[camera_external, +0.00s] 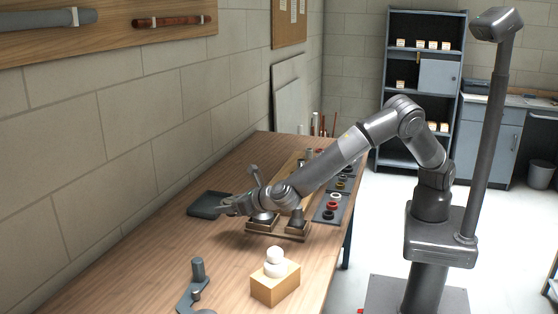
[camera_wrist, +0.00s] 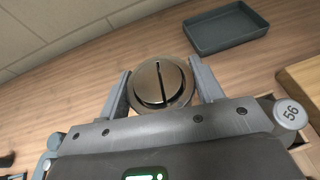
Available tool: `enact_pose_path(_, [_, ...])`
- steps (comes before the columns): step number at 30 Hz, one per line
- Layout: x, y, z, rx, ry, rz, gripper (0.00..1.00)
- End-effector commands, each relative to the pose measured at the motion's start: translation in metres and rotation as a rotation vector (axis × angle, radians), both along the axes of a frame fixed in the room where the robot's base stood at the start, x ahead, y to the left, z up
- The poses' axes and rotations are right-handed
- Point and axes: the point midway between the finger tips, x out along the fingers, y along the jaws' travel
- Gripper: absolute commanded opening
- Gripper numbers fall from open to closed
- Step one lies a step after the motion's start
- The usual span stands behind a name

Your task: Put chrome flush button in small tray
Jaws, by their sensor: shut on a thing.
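The chrome flush button (camera_wrist: 160,83) is a round, shiny disc with a dark slot across its middle. It sits between the two fingers of my gripper (camera_wrist: 163,88) in the wrist view, and the fingers are shut on it. The small tray (camera_wrist: 226,28) is a dark grey, shallow, empty tray on the wooden bench, ahead and to the right of the button in the wrist view. In the external view my gripper (camera_external: 228,208) is close to the small tray (camera_external: 206,203), at its right side. The button cannot be made out there.
A wooden board (camera_external: 262,230) with metal fittings stands right of my gripper. A dark panel (camera_external: 333,203) with coloured rings lies beyond it. A wooden block (camera_external: 275,286) with white round parts and a grey fitting (camera_external: 196,284) are nearer the camera. Bare bench lies around the tray.

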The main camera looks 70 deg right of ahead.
Motion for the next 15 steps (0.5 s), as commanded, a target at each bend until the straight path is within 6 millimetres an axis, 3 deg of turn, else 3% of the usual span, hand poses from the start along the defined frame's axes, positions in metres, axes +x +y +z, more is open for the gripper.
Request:
enact_pose_path(6, [0.054,-0.066,0.006,0.001,-0.019,0.009,0.32])
enact_pose_path(15, [0.109,-0.159,0.011,0.005,-0.024,0.044,0.32])
